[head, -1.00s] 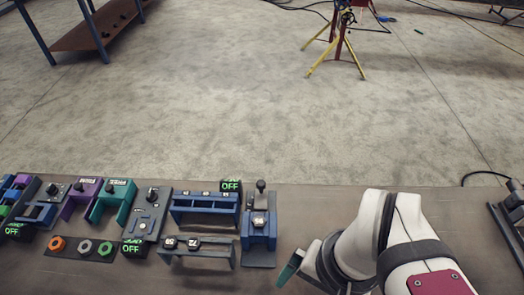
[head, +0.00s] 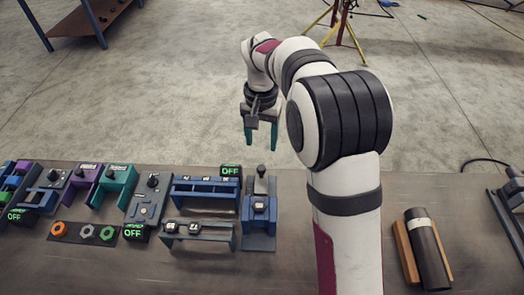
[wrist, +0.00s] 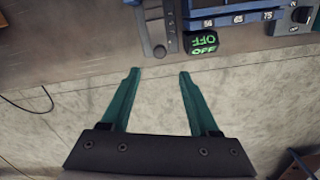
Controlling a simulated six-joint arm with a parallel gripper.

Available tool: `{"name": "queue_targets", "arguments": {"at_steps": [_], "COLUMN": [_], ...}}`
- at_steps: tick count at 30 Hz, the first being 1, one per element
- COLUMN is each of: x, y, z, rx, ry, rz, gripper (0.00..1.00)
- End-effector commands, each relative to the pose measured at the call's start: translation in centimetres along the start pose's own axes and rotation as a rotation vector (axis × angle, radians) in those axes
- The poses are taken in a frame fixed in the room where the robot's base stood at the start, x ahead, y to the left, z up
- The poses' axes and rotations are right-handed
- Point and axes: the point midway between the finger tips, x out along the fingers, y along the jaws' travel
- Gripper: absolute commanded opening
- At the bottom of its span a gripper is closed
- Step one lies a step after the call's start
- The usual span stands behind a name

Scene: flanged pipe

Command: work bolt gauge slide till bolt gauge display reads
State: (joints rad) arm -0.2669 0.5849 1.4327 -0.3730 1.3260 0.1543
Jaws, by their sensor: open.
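My gripper (head: 261,136) is open and empty, with its teal fingers pointing down beyond the bench's far edge. In the wrist view the fingertips (wrist: 160,72) are apart, just short of a grey upright part with a round dark knob (wrist: 159,51). That part belongs to a blue stand (head: 259,213) with a number label. A green display (head: 230,170) reading OFF is beside it, at the end of a blue numbered rack (head: 206,188); it also shows in the wrist view (wrist: 203,44). No readable label tells me which unit is the bolt gauge.
Other units stand to the left: a grey panel with a knob (head: 150,196), a teal bracket (head: 115,184), a purple bracket (head: 86,186) and a strip of coloured nuts (head: 84,233). A dark cylinder (head: 426,248) lies at right. Floor beyond the bench is open.

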Motion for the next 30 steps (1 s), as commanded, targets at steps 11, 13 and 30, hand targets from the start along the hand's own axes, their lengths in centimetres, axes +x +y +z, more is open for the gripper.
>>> {"name": "queue_targets", "arguments": {"at_steps": [11,13,30], "x": [9.3,9.9,10.3], "y": [0.0,0.0,0.0], "z": [0.0,0.0,0.0], "rx": [0.001,0.002,0.002], "ry": [-0.002,-0.001,0.000], "rz": [0.000,-0.002,-0.002], "gripper": [0.61,0.61,0.18]}}
